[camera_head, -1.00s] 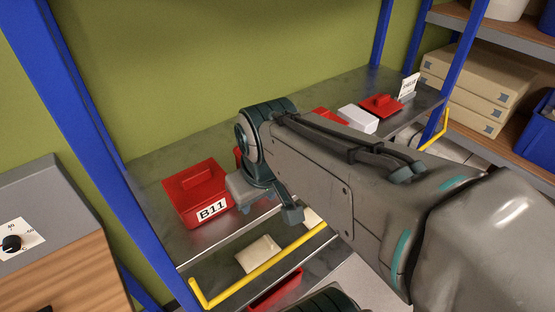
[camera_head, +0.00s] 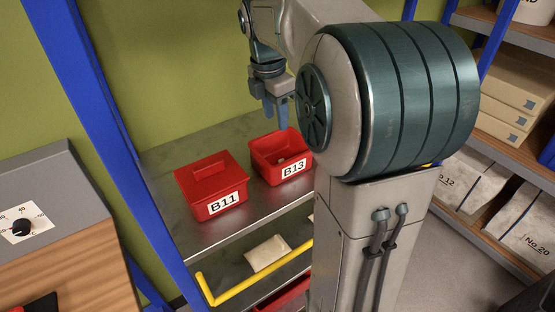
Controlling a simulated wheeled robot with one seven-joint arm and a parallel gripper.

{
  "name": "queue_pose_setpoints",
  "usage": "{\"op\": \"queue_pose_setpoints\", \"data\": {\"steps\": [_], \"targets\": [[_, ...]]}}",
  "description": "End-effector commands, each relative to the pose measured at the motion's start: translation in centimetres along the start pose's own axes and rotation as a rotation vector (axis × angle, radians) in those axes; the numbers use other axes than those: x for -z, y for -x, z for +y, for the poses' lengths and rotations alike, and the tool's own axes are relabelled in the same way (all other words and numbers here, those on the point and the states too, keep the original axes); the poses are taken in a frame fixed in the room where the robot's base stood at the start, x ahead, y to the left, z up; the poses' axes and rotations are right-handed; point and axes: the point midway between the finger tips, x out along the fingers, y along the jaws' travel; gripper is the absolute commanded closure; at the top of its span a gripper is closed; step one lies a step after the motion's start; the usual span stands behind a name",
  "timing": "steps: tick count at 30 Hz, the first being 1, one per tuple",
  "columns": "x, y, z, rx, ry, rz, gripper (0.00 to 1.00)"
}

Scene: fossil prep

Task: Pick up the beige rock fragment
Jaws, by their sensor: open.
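My gripper (camera_head: 276,114) points down above the open red bin labelled B13 (camera_head: 268,172), on the metal shelf. Its fingers are open, apart from the bin, and hold nothing that I can see. A small pale patch (camera_head: 281,160) shows inside the bin, too small to tell whether it is the beige rock fragment. No other rock fragment can be made out clearly.
A blue upright (camera_head: 105,120) borders the shelf (camera_head: 180,155) on the left. A yellow rail (camera_head: 262,275) runs along the lower shelf, where a beige packet (camera_head: 267,253) lies.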

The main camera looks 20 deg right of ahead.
Motion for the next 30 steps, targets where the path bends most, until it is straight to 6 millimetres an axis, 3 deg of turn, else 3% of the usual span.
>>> {"op": "queue_pose_setpoints", "data": {"steps": [12, 20, 30], "targets": [[-0.1, -7.1, 0.0, 0.005, 0.012, 0.001, 0.58], [-0.1, -9.0, 0.1, 0.004, 0.011, 0.001, 0.58], [0.0, -13.4, 0.3, 0.003, 0.01, 0.0, 0.58]]}}
